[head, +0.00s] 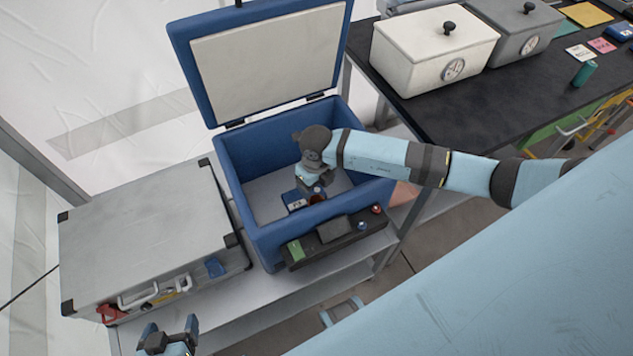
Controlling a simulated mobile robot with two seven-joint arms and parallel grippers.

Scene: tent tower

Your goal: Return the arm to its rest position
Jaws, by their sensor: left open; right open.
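My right arm reaches in from the right, and its gripper (314,188) points down inside the open blue cool box (245,170). A small blue item with a white label (295,201) and a small reddish-brown round thing (317,198) show in the box beside the fingertips. The gripper is open; its fingers are small in view, and I cannot tell whether they touch either item. My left gripper (170,338) is open and empty at the bottom edge, in front of the grey case, partly cut off by the frame.
The box's raised lid (265,60) stands behind it. A black panel (335,235) is on its front wall. A closed grey case (145,235) stands left on the same shelf. A dark table (440,110) at upper right bears white and grey lidded containers and a green cylinder (584,74).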

